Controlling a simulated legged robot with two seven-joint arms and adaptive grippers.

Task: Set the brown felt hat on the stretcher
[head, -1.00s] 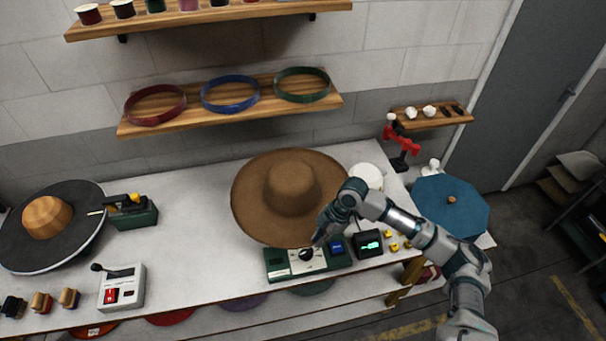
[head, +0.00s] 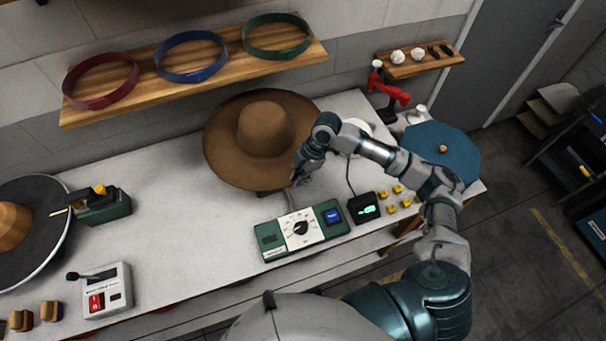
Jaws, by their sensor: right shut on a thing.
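The brown felt hat (head: 262,136) is crown up over the middle of the bench, its wide brim roughly level. A small dark part shows under its front edge; what bears the hat is hidden. My right gripper (head: 294,193) is at the brim's front right edge, shut on the brim; its fingertips are small and partly hidden. No stretcher is plainly recognisable. A wooden block on a dark round disc (head: 40,255) stands at the left and may be one; I cannot tell. My left gripper is out of view.
A green control box (head: 270,238) with a dial lies in front of the hat, beside a small display (head: 367,208). A white switch box (head: 117,288) and green clamp (head: 104,206) stand left. A blue octagonal piece (head: 442,150) is right. Bare bench (head: 165,235) lies between.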

